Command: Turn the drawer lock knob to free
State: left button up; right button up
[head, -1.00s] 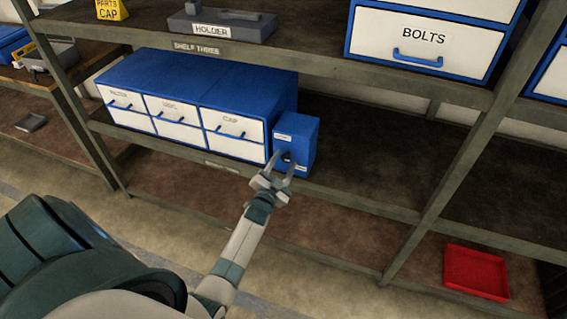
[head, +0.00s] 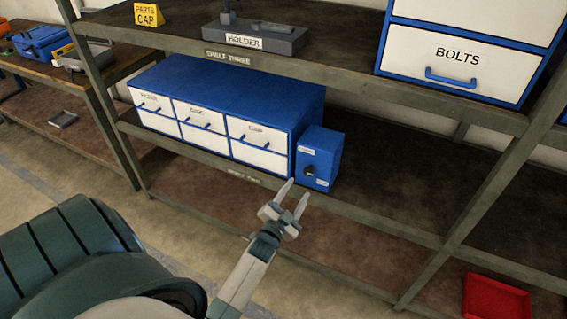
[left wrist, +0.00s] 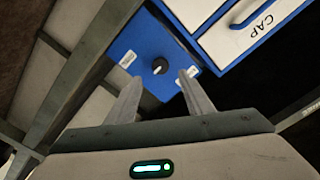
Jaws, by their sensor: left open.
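The lock knob (head: 309,170) is a small dark round knob on the front of a blue box (head: 329,153), which stands on the shelf at the right end of the drawer unit (head: 232,92). In the left wrist view the knob (left wrist: 160,67) shows between the fingertips, with small white labels on either side whose words I cannot read. My left gripper (head: 296,194) is open and empty, in front of and a little below the box, apart from the knob. The left gripper also shows in the left wrist view (left wrist: 159,78). My right gripper is not in view.
The shelf edge (head: 210,161) runs just below the box and drawers. A slanting rack post (head: 470,190) stands to the right. A red tray (head: 496,297) lies low at the right. The shelf right of the box (head: 400,180) is bare.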

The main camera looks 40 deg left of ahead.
pick_arm(q)
jog(key=b+v, duration=0.1)
jog(key=v, duration=0.8)
jog(key=shift+s, duration=0.15)
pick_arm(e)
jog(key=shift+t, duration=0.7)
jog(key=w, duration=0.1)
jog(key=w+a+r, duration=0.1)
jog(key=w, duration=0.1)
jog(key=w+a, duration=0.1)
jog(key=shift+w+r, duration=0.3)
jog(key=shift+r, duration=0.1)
pick_arm(q)
jog(key=shift+d, duration=0.1)
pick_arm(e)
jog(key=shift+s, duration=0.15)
